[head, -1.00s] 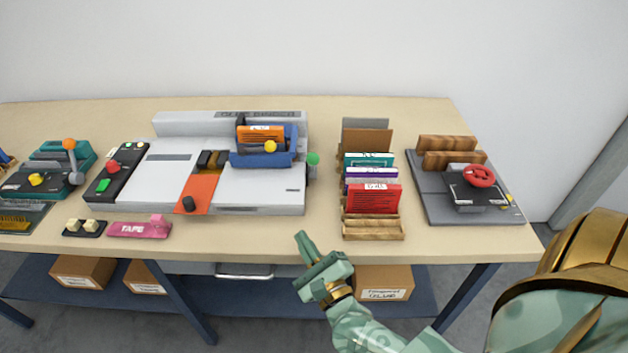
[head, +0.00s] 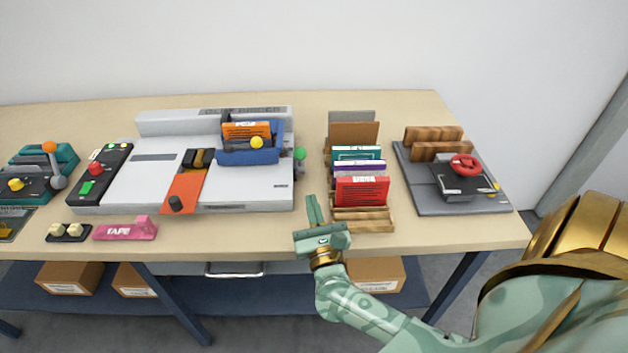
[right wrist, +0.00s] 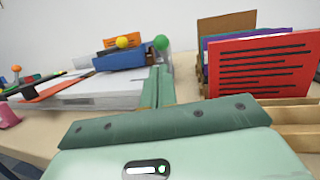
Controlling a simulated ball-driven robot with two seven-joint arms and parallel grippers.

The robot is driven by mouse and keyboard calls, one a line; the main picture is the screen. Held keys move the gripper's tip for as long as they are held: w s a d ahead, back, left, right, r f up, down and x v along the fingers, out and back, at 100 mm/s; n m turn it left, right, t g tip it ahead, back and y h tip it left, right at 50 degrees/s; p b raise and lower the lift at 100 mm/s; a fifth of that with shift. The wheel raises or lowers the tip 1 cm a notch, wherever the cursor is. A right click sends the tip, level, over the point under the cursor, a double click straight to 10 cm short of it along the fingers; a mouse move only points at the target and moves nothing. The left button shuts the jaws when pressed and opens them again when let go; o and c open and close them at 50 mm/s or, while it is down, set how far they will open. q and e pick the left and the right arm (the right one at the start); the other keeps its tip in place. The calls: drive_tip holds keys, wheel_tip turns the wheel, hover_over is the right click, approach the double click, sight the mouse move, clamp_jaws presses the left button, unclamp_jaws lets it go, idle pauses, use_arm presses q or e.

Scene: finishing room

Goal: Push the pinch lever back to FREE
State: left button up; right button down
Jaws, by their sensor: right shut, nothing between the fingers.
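The grey binding machine (head: 255,190) stands on the table with a blue clamp (head: 249,156) holding an orange booklet (head: 246,130). A yellow ball knob (head: 257,142) is on the clamp's front, and a green ball knob (head: 299,153) is at the machine's right end. I cannot tell which knob is the pinch lever; no FREE mark is readable. Both the yellow knob (right wrist: 122,42) and the green knob (right wrist: 161,42) show in the right wrist view. My right gripper (head: 313,208) is shut and empty, over the table's front part, nearer than the green knob and apart from it. My left gripper is out of view.
A wooden rack (head: 364,222) with several upright booklets stands just right of my right gripper. A grey press with a red knob (head: 465,161) is farther right. Bare tabletop lies between machine and rack.

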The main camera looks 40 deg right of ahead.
sight(303, 154)
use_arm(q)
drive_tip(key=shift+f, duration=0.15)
use_arm(e)
drive_tip(key=x, duration=1)
